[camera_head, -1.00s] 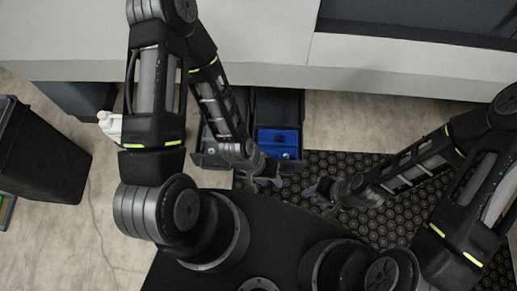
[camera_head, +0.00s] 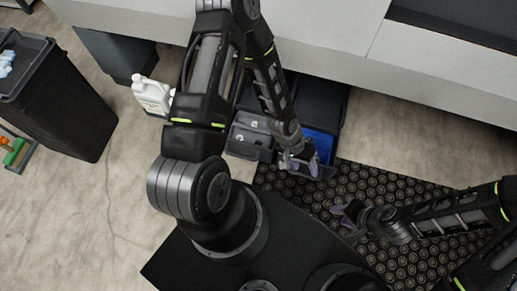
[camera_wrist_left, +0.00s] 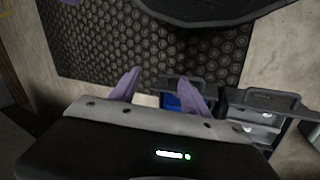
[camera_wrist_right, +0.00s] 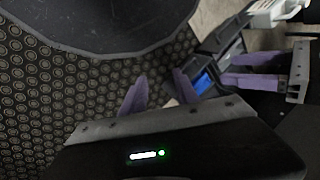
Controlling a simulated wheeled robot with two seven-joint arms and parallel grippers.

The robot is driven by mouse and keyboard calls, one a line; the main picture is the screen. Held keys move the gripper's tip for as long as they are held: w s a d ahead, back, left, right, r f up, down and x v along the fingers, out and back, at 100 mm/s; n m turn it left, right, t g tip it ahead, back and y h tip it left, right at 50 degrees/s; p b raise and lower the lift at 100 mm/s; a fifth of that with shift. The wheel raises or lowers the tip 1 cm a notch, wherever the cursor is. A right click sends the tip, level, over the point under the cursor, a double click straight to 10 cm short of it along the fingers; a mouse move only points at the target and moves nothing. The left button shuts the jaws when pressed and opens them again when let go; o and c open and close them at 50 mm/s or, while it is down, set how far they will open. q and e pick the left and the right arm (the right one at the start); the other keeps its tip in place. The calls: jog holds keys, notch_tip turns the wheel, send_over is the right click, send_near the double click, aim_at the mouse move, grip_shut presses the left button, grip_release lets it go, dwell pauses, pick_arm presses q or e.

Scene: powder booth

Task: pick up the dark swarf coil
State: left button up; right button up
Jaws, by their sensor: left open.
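I cannot make out a dark swarf coil in any view. My left gripper (camera_head: 300,164) is open over the front edge of the dark tray (camera_head: 262,156) in the head view. In the left wrist view its two purple fingers (camera_wrist_left: 160,88) stand apart with nothing between them. My right gripper (camera_head: 347,212) hangs over the black studded mat (camera_head: 365,181), below and right of the left one. In the right wrist view its purple fingers (camera_wrist_right: 160,88) are also apart and empty.
A blue bin (camera_head: 322,146) sits in the dark tray under the grey bench (camera_head: 320,22). A white jug (camera_head: 152,95) stands left of my left arm. A tall black bin (camera_head: 66,105) with something light blue in it stands further left. Bare floor lies between.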

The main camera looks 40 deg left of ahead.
pick_arm(q)
jog(key=w+a+f+b, duration=0.3)
jog(key=f+b, duration=0.1)
jog(key=f, duration=0.3)
jog(key=w+a+f+b, duration=0.3)
jog(key=a+f+b, duration=0.1)
jog(key=f, duration=0.3)
jog(key=y+b, duration=0.4)
jog(key=b, duration=0.8)
send_over(258, 142)
jog(key=shift+g, duration=0.4)
jog(key=f, duration=1.3)
jog(key=shift+d+f, duration=0.25)
jog(key=shift+d, duration=0.05)
jog(key=shift+a+y, duration=0.3)
jog(key=shift+a, duration=0.05)
jog(key=shift+r+p, duration=0.1)
jog(key=shift+p, duration=0.25)
pick_arm(e)
notch_tip(258, 142, down, 23)
jog(key=w+d, duration=0.1)
jog(key=shift+w+d, duration=0.15)
jog(key=shift+w, duration=0.2)
jog(key=shift+r, duration=0.1)
pick_arm(q)
jog(key=shift+f+b, duration=0.5)
jog(key=shift+f, duration=0.8)
pick_arm(e)
jog(key=shift+f, duration=0.55)
